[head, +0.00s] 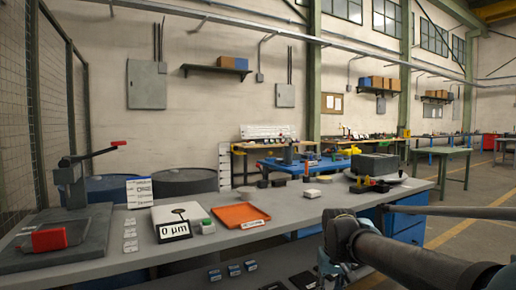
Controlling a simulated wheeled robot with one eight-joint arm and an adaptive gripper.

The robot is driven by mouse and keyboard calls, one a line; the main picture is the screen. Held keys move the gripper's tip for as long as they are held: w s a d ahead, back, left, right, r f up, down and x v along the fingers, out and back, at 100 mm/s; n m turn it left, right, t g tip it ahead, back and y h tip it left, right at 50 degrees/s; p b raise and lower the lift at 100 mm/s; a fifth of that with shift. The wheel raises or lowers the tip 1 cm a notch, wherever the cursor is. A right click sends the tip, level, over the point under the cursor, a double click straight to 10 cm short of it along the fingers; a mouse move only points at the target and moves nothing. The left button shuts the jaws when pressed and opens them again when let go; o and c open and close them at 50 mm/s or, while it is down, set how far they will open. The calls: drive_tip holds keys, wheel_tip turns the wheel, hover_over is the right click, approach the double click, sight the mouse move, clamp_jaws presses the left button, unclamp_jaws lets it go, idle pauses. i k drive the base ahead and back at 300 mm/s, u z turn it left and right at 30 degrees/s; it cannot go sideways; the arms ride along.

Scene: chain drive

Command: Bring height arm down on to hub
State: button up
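A grey stand (72,184) with a lever arm (92,154) and a red grip (118,144) stands on a dark plate at the left of the bench; this seems to be the height arm. The lever is raised and slants up to the right. A red block (48,238) lies on the plate in front of it. A display (174,230) reads 0 µm. I cannot make out the hub for certain. My arm comes in from the lower right, and its end (338,240) is far right of the stand. The fingers are not clear, and nothing held can be made out.
An orange tray (240,215), a small green-topped box (208,226) and a white sign (139,189) are on the bench. Several small labels lie in front of the sign. Dark drums (188,181) stand behind.

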sight(234, 149)
drive_tip(key=u, duration=0.15)
drive_tip(key=i, duration=0.9)
drive_tip(key=u, duration=0.5)
